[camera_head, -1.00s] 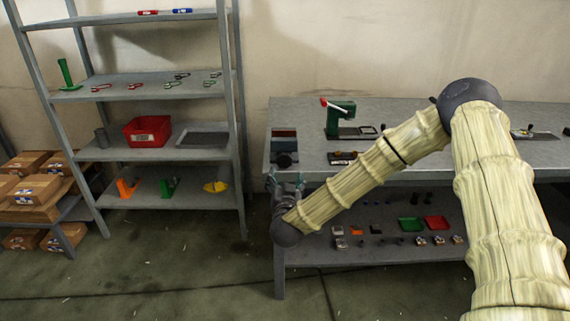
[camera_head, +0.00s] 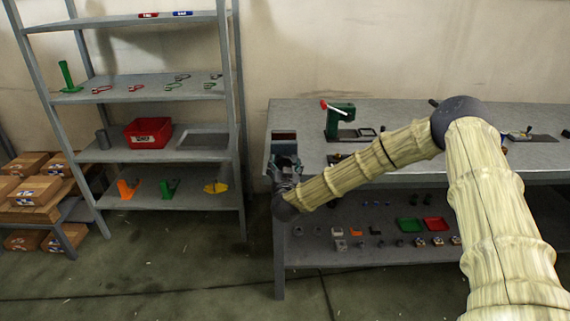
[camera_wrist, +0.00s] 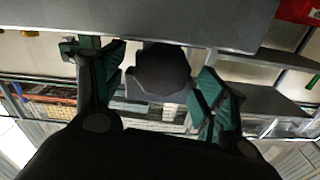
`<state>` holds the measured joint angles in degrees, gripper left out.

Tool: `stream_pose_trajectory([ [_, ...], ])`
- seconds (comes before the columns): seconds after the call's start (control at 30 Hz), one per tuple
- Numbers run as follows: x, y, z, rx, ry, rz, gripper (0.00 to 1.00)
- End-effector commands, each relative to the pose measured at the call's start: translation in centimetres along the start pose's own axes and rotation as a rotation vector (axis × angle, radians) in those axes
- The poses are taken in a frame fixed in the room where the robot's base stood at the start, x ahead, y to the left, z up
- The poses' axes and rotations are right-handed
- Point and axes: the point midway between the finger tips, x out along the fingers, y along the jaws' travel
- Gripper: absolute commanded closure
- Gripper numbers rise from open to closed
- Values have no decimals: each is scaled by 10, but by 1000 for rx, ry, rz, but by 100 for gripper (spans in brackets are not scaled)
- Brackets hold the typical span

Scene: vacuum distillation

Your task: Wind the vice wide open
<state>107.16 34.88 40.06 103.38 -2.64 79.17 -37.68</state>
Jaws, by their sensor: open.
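The vice (camera_head: 284,136) sits at the left front corner of the workbench, with a brown-red patch on top. My gripper (camera_head: 285,167) is at its front face and hides the lower part of it. In the wrist view my gripper (camera_wrist: 162,92) is open, its green-padded fingers spread to either side of a dark, many-sided knob (camera_wrist: 162,68), which appears to be the vice's. Gaps show between the knob and both fingers. The vice's jaw gap is too small to judge.
The workbench (camera_head: 400,110) carries a green press-like tool (camera_head: 340,120) to the right of the vice. Its lower shelf (camera_head: 350,257) holds several small parts and green and red trays. A grey rack (camera_head: 240,120) stands to the left, across a strip of free floor.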

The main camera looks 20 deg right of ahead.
Motion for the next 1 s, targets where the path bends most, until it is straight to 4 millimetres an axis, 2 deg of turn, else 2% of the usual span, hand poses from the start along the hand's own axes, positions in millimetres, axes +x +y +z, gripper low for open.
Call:
stream_pose_trajectory([
  [0.13,6,0,-1,0,1,0,28],
  [0.4,7,0,-1,0,1,0,28],
  [0.63,7,0,-1,0,1,0,70],
  [0.83,7,0,-1,-13,1,0,71],
  [1.0,6,-2,-3,-92,1,-3,71],
])
